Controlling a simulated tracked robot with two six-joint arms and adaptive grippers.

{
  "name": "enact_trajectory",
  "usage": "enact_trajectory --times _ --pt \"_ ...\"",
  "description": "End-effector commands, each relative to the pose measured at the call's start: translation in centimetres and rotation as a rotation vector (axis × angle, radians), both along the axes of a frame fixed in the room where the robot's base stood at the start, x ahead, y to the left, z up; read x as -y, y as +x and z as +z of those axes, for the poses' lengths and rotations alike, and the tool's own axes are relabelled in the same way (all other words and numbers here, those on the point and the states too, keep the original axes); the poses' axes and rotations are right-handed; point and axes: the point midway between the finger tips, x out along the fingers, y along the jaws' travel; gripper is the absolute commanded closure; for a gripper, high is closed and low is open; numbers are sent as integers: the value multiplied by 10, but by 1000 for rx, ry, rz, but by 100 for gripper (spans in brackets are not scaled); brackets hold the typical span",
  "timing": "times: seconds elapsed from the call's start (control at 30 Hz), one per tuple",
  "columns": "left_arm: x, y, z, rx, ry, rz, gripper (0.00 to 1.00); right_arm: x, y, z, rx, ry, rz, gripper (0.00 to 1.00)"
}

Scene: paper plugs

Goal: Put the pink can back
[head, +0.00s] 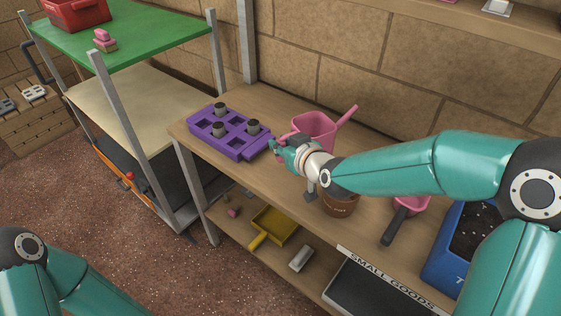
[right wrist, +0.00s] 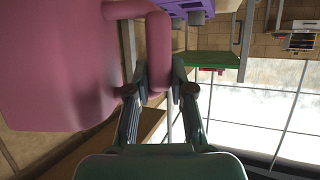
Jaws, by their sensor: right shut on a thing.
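The pink can (head: 314,131) is at the middle of the wooden bench, with its spout pointing up and right. My right gripper (head: 279,145) is at its left side. In the right wrist view, the pink can (right wrist: 55,70) fills the left part, and my right gripper (right wrist: 158,88) is shut on its handle loop. I cannot tell whether the can's bottom touches the bench; my gripper and arm hide part of it. My left arm shows at the lower left in the head view, but its gripper is out of view.
A purple tray (head: 239,145) with three grey plugs sits just left of the can. A brown pot (head: 338,207) is partly behind my right arm. A pink scoop (head: 407,205) and blue tub (head: 438,262) lie further right. A yellow dustpan (head: 277,224) is on the lower shelf.

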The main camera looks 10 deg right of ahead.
Motion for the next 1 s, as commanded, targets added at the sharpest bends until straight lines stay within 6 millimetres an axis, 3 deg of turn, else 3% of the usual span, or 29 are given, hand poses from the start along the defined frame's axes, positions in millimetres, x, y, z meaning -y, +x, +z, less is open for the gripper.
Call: enact_trajectory --times 0.4,0.77,0.8,0.93,1.0 --pt "0 0 -3 0 0 0 100 0 0 -44 -1 -1 0 100" --pt "0 0 -6 0 0 0 100 0 0 -47 3 0 0 100" --pt "0 0 -6 0 0 0 100 0 0 -49 0 0 0 76" --pt "0 0 -5 0 0 0 100 0 0 -48 0 0 0 55" --pt "0 0 -5 0 0 0 100 0 0 -47 0 0 0 53"
